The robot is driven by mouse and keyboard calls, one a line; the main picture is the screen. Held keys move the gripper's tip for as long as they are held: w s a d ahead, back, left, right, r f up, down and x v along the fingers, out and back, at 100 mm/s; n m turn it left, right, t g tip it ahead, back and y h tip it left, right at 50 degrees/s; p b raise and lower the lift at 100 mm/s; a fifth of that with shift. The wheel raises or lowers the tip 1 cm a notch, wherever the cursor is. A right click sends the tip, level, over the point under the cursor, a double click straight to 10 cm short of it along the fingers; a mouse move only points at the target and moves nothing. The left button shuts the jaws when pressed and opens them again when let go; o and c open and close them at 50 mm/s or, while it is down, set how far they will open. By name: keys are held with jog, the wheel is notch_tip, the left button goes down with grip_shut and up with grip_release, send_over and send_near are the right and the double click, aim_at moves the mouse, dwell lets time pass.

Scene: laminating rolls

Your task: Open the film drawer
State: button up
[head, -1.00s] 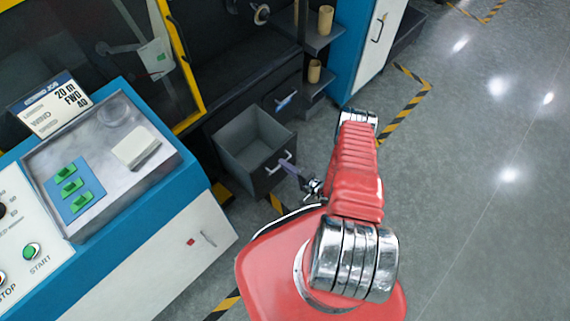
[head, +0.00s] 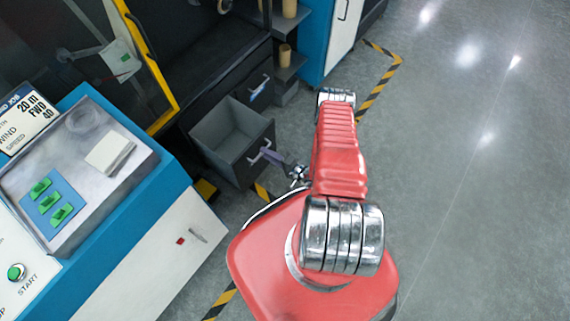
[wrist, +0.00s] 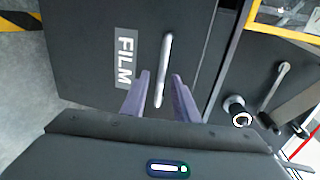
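The film drawer (head: 240,153) stands pulled out of the dark cabinet, with its empty grey inside showing in the head view. In the wrist view its dark front (wrist: 85,30) bears a FILM label (wrist: 125,62) and a pale bar handle (wrist: 163,70). My gripper (wrist: 160,82) is at this handle, its two purple fingers apart on either side of the bar. Gaps show between the bar and both fingers. My gripper also shows small at the drawer front in the head view (head: 267,154), partly hidden by my arm.
Another drawer with a handle (head: 259,88) is shut beyond the open one. Shelves with rolls (head: 285,55) stand behind it. A blue and white control console (head: 150,255) is at the left. Open grey floor (head: 470,200) with striped tape lies to the right.

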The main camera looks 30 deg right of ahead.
jog(key=v, duration=1.2)
jog(key=shift+s, duration=0.35)
dwell(0.5)
